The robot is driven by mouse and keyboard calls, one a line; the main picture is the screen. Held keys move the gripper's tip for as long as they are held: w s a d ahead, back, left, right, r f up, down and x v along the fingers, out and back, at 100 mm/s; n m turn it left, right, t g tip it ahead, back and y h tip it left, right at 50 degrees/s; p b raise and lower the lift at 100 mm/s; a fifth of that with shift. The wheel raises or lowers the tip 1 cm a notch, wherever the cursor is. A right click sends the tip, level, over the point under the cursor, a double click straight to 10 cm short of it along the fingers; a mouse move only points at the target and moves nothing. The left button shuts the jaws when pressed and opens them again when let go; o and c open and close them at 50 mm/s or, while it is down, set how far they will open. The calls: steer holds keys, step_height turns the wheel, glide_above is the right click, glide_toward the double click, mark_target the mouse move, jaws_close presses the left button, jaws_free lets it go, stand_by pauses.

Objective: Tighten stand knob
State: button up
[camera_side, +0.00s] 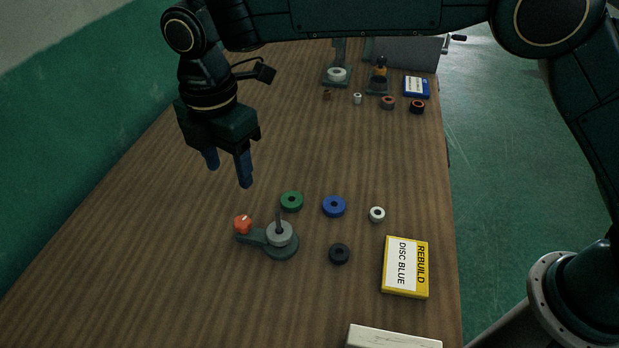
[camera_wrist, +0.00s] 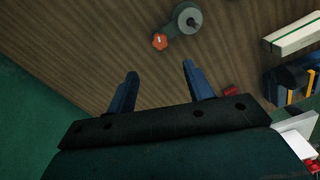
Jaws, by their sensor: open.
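The stand (camera_side: 282,246) is a dark green base on the wooden table, with an upright rod and a grey disc (camera_side: 279,234) around the rod. Its orange-red knob (camera_side: 243,225) sits at the end of a short arm on the left of the base. In the wrist view the knob (camera_wrist: 160,41) and the grey disc (camera_wrist: 190,18) show near the top. My gripper (camera_side: 229,174) has two blue fingers, points down and is open and empty. It hangs above the table, up and slightly left of the knob in the side view, apart from it. The fingers (camera_wrist: 158,75) also show spread in the wrist view.
A green ring (camera_side: 291,201), blue ring (camera_side: 334,206), white ring (camera_side: 377,214) and black ring (camera_side: 339,254) lie right of the stand. A yellow card (camera_side: 405,267) reads "REBUILD DISC BLUE". More stands and rings are at the far end. The table left of the stand is clear.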

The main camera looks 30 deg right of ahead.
mark_target(242, 221)
step_height(242, 221, down, 13)
steer(key=shift+f, duration=0.1)
stand_by(0.6)
steer(key=c, duration=1)
